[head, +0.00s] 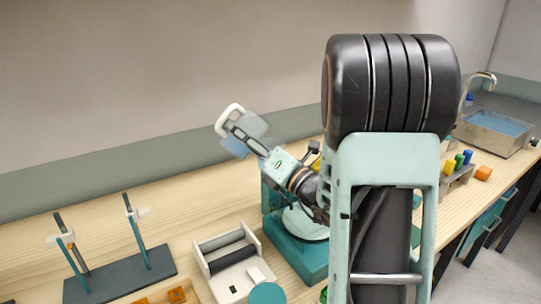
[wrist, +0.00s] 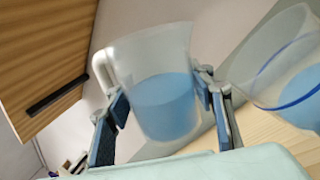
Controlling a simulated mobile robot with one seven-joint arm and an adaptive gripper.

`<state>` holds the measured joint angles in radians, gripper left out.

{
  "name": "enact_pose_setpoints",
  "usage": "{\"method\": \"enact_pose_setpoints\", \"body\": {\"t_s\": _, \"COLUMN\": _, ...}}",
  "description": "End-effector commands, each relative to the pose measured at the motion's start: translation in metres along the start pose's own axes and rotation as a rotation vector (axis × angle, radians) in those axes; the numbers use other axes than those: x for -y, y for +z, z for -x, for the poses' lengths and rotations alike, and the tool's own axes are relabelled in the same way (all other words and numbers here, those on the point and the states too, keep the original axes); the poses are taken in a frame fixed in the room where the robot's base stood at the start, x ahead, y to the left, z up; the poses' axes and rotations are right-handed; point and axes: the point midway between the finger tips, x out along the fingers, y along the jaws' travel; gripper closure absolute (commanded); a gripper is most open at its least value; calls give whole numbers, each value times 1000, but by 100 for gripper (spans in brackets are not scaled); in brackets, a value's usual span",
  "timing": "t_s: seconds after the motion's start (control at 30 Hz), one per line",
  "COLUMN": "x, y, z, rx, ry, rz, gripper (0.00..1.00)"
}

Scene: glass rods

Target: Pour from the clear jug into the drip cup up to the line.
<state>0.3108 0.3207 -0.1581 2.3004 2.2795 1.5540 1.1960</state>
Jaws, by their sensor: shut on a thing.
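The clear jug (wrist: 150,62) is between my gripper's fingers (wrist: 158,98) in the wrist view, with blue liquid (wrist: 165,103) in its lower part and its pale handle at the left. My gripper is shut on it. In the head view the jug (head: 259,126) is raised above the bench and looks tilted. A clear cup (wrist: 262,70), likely the drip cup, stands to the right of the jug, partly cut off by the frame. It has a dark blue ring line and blue in its lower part. I cannot pick out this cup in the head view.
A rod stand (head: 120,279) and a white holder with a dark roller (head: 222,238) are at the left front of the wooden bench. A sink (head: 495,133) and coloured pieces (head: 459,161) are at the right. My arm hides the middle.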

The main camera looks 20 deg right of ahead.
Motion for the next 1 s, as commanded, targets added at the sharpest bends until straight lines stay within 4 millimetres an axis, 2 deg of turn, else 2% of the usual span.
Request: {"method": "enact_pose_setpoints", "body": {"t_s": 1.0, "x": -3, "y": 2, "z": -1, "rx": 17, "ry": 1, "rz": -40, "gripper": 81}}
